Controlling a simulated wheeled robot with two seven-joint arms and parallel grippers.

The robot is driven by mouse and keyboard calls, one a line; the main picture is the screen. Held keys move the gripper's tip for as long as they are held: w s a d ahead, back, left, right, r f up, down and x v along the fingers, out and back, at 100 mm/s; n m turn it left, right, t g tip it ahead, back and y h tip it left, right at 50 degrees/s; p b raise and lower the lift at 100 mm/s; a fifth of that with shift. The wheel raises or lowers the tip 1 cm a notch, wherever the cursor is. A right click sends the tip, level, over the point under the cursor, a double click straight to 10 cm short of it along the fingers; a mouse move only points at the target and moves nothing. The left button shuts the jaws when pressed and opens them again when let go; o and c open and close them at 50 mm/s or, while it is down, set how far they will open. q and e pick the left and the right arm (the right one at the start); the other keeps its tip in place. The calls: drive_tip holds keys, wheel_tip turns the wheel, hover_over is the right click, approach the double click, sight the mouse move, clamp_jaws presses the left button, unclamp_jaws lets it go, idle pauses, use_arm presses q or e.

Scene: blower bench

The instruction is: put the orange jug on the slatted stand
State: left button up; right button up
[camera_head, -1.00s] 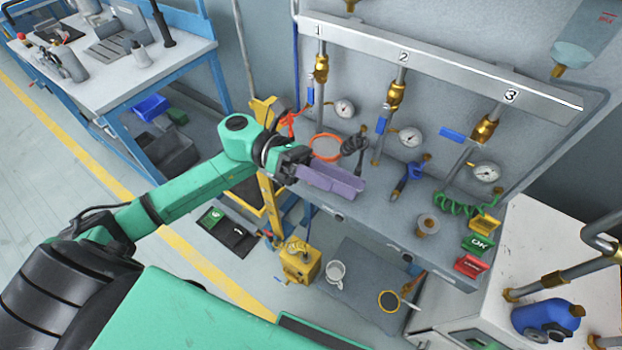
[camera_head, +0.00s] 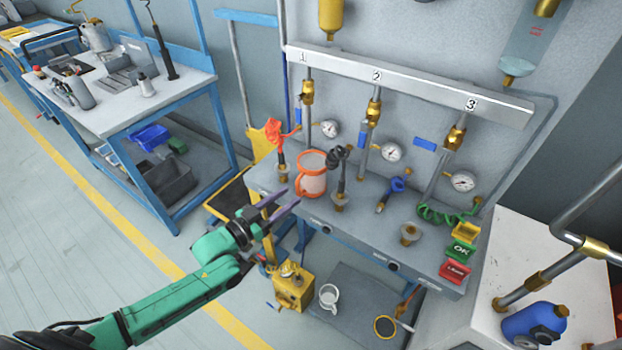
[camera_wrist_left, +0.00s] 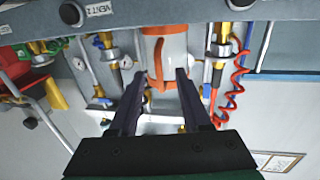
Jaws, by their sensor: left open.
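The orange jug (camera_head: 313,184), pale-bodied with an orange rim, base band and handle, stands upright near the front edge of the grey bench, left of the black-headed fitting. In the left wrist view the jug (camera_wrist_left: 165,45) appears inverted, its orange handle facing the fingers. My left gripper (camera_head: 294,199) is open and empty, just in front of the jug, fingers pointing at it. In the left wrist view the gripper (camera_wrist_left: 161,74) has its fingertips either side of the handle in the picture; contact cannot be told. A grey stand (camera_head: 127,72), seemingly slatted, is on the left table.
Black-headed (camera_head: 338,157) and orange-headed (camera_head: 274,133) fittings flank the jug. Gauges and pipes line the wall behind. The left table (camera_head: 187,86) also holds bottles. Open floor lies between it and the bench (camera_head: 365,218). A white mug (camera_head: 329,297) sits below.

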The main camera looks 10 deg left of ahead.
sight(298, 194)
use_arm(q)
drive_tip(key=x, duration=0.4)
drive_tip(key=shift+w+d+r, duration=0.2)
drive_tip(key=shift+w+d, duration=0.1)
drive_tip(key=shift+s+a, duration=0.1)
clamp_jaws()
idle(0.9)
